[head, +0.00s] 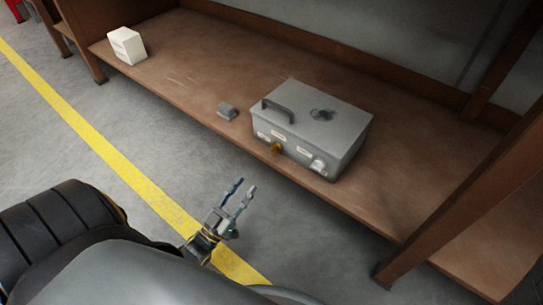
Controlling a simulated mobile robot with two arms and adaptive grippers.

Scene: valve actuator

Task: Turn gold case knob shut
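A grey metal case (322,122) with a dark handle on its lid sits on the brown wooden shelf. The gold knob (277,148) is on the case's front face, toward its left end. A whitish knob or fitting (318,166) is on the same face, to the right. My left gripper (242,187) is below and left of the gold knob, in front of the shelf edge and apart from the case. Its two fingers are spread with nothing between them. The knob's exact angle is too small to tell. My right gripper does not show.
A wooden post (465,205) stands at the right. A yellow line (95,135) crosses the grey floor.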

